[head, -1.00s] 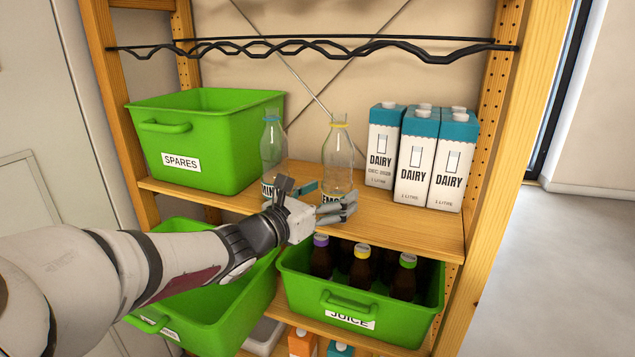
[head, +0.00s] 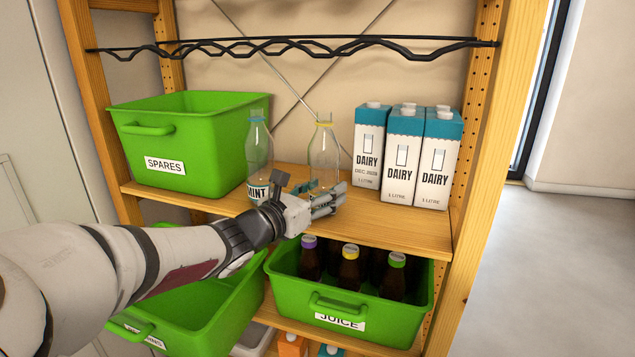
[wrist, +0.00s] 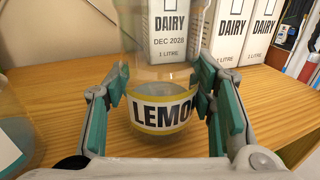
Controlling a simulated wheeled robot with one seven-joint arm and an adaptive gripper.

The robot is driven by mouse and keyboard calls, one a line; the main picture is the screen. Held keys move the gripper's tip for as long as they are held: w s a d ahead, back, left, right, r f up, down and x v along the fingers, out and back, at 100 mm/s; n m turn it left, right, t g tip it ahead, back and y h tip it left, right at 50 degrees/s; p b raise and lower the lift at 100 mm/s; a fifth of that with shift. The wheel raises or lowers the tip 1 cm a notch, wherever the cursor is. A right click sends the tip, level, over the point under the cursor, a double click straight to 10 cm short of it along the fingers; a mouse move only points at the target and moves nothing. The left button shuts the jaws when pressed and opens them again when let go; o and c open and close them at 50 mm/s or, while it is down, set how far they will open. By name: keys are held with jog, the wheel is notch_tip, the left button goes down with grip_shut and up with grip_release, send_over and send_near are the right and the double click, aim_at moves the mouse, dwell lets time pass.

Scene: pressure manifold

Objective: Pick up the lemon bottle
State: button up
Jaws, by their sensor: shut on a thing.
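The lemon bottle (head: 323,157) is clear with a yellow cap ring and stands upright on the wooden shelf. In the wrist view its label (wrist: 162,112), yellow-edged and reading "LEMO", sits between the fingers. My gripper (head: 327,201) is at the bottle's lower part in the head view and hides its label there. In the wrist view my gripper (wrist: 160,115) has a finger on each side of the bottle, shut on it. The bottle's base looks at shelf level; I cannot tell if it is lifted.
A mint bottle (head: 258,150) with a blue cap stands just left. Several dairy cartons (head: 405,160) stand close behind on the right. A green spares bin (head: 185,140) is at the left. A juice bin (head: 345,290) with bottles sits below. A wire rail (head: 290,45) runs above.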

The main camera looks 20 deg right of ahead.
aim_at(316, 177)
jog(key=shift+r+p, duration=0.25)
jog(key=shift+p, duration=0.1)
notch_tip(316, 177, up, 3)
jog(key=p, duration=0.4)
jog(key=shift+r, duration=0.15)
jog(key=s+a+p, duration=0.3)
jog(key=s+p, duration=0.3)
jog(key=s, duration=0.1)
jog(key=s+a+r+p, duration=0.1)
jog(key=s+a+p, duration=0.1)
jog(key=s+p, duration=0.4)
jog(key=shift+s+a, duration=0.4)
jog(key=shift+s, duration=0.5)
